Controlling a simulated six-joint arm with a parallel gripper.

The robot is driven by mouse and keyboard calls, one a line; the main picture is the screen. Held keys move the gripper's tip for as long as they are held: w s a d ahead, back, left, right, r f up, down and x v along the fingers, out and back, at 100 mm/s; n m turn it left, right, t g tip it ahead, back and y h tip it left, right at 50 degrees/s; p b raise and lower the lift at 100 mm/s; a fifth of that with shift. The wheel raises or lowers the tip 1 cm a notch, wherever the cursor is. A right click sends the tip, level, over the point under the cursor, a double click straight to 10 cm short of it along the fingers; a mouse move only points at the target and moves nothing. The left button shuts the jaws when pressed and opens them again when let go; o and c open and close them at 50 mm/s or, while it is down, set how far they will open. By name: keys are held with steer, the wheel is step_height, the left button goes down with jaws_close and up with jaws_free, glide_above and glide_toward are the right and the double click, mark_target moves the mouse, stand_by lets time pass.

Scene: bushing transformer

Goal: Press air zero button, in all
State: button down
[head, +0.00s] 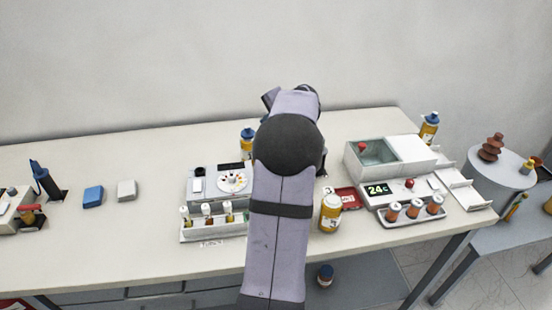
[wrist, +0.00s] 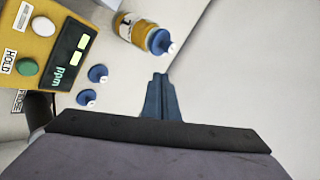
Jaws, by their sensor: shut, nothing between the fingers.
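A yellow instrument (wrist: 52,47) is at the upper left of the wrist view. Its dark display (wrist: 72,55) reads "ppm". It has a green button (wrist: 27,67) near a label reading "HOLD" and a white button (wrist: 43,27) near a label too small to read. I cannot tell for sure which button is air zero. My gripper (wrist: 160,77) is shut and empty, to the right of the instrument and apart from it. In the head view my arm hides the fingers and the instrument.
Two blue knobs (wrist: 97,73) are beside the instrument.

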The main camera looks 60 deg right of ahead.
steer(key=s+a+m+y+p, duration=0.4)
steer(key=s+a+m+p, duration=0.2)
steer(key=s+p, duration=0.3)
steer(key=shift+s+a+r+m+p, duration=0.3)
steer(key=shift+a+r+m+p, duration=0.15)
steer(key=shift+p, duration=0.8)
steer(key=shift+f, duration=0.1)
steer(key=shift+f+b, duration=3.35)
steer(key=shift+f, duration=0.95)
steer(key=shift+f+b, duration=0.9)
steer(key=shift+r, duration=0.1)
steer(key=shift+r+p, duration=0.65)
steer(key=shift+r, duration=0.15)
